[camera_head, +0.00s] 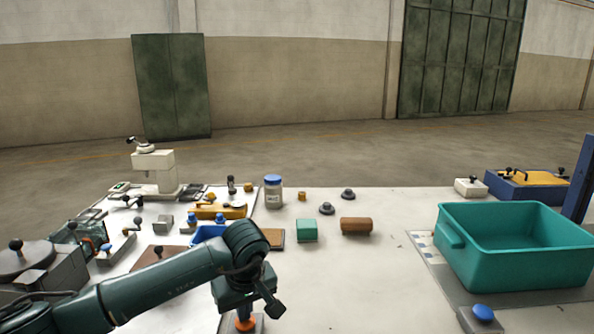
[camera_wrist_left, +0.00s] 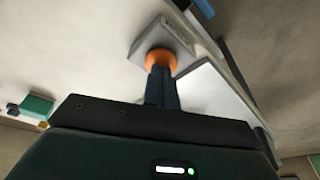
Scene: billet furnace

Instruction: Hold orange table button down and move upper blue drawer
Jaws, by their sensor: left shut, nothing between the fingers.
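The orange button (camera_wrist_left: 160,59) sits on a light grey box at the top middle of the left wrist view. In the head view the orange button (camera_head: 244,325) shows at the bottom edge, below my left wrist. My left gripper (camera_wrist_left: 160,72) is shut and empty, its fingertips at the button and seemingly touching it. How far the button is pressed I cannot tell. In the head view the left gripper (camera_head: 245,315) points down, mostly hidden by its wrist. No blue drawer can be made out for certain; a blue part (camera_wrist_left: 205,8) shows at the wrist view's top edge. My right gripper is out of view.
A teal bin (camera_head: 515,265) stands at the right, with a blue button (camera_head: 483,313) in front. A blue unit with a yellow top (camera_head: 535,183) is behind it. A blue tray (camera_head: 205,234) and several small items crowd the left. The table's middle front is clear.

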